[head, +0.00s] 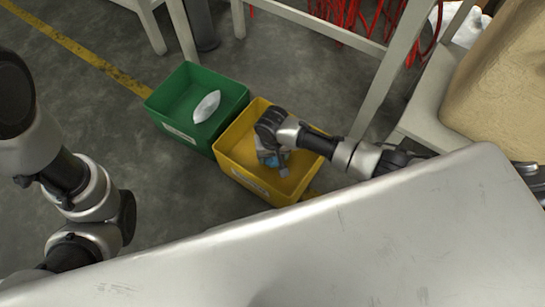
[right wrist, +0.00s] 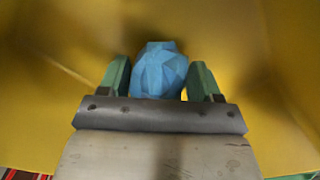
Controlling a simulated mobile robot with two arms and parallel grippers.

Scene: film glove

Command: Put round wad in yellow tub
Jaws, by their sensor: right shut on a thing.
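The round wad (right wrist: 160,72) is a blue, faceted ball in the right wrist view, between the two green fingers of my right gripper (right wrist: 160,80). The gripper is shut on it. In the head view my right gripper (head: 272,158) reaches down inside the yellow tub (head: 243,178), and a bit of blue shows at its fingers. The tub's yellow walls (right wrist: 45,100) surround the wad in the wrist view. I cannot tell whether the wad touches the tub's floor. My left arm is at the left of the head view; its gripper is out of frame.
A green tub (head: 170,128) stands on the floor left of the yellow tub and holds a white, pointed item (head: 207,106). A pale metal surface (head: 330,245) fills the front. White frame legs and red cables (head: 345,14) are behind. The floor at left is clear.

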